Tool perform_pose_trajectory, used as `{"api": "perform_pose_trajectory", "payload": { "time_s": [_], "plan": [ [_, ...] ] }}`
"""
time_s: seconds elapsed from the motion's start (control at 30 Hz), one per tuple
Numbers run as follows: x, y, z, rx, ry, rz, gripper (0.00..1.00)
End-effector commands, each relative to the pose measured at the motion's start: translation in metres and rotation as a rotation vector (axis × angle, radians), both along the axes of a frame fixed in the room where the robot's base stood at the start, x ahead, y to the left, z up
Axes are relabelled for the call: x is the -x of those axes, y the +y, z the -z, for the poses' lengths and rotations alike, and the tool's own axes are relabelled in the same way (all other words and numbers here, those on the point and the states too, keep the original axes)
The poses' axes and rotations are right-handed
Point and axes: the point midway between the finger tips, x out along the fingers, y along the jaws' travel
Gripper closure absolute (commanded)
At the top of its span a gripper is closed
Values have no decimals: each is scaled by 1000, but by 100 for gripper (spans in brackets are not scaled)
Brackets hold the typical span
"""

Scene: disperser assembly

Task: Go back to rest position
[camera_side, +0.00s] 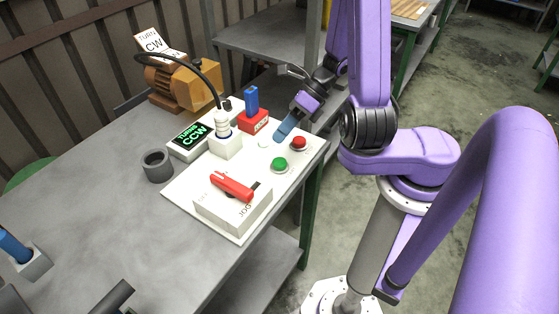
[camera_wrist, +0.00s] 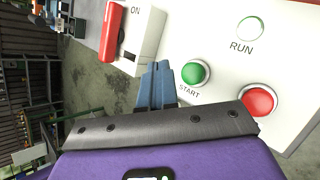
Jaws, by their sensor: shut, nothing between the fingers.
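My gripper (camera_side: 285,130) has blue fingers held together, with nothing between them. In the side view it is just above the white control panel (camera_side: 228,215), near its back right part. The wrist view shows the blue fingertips (camera_wrist: 158,68) beside the green START button (camera_wrist: 195,72), with the red button (camera_wrist: 258,101) to the right. In the side view the green button (camera_side: 280,165) and red button (camera_side: 298,143) are close in front of the fingers. I cannot tell whether the fingers touch the panel.
A red-handled switch box (camera_side: 232,200) is at the panel's front. A display reading CCW (camera_side: 190,137), a white fitting with a cable (camera_side: 224,140), a red-and-blue block (camera_side: 253,116), a grey ring (camera_side: 157,165) and an orange motor (camera_side: 187,84) stand nearby. Air above the table is mostly free.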

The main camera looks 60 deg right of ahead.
Motion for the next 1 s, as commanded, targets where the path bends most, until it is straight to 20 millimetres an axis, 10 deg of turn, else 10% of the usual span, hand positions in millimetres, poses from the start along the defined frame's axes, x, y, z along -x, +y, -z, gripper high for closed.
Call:
{"api": "perform_pose_trajectory", "payload": {
  "time_s": [0.57, 1.0],
  "plan": [
    [-1, 1, 0, 4, -4, -16, 100],
    [-12, 23, -15, 123, -151, -516, 100]
  ]
}}
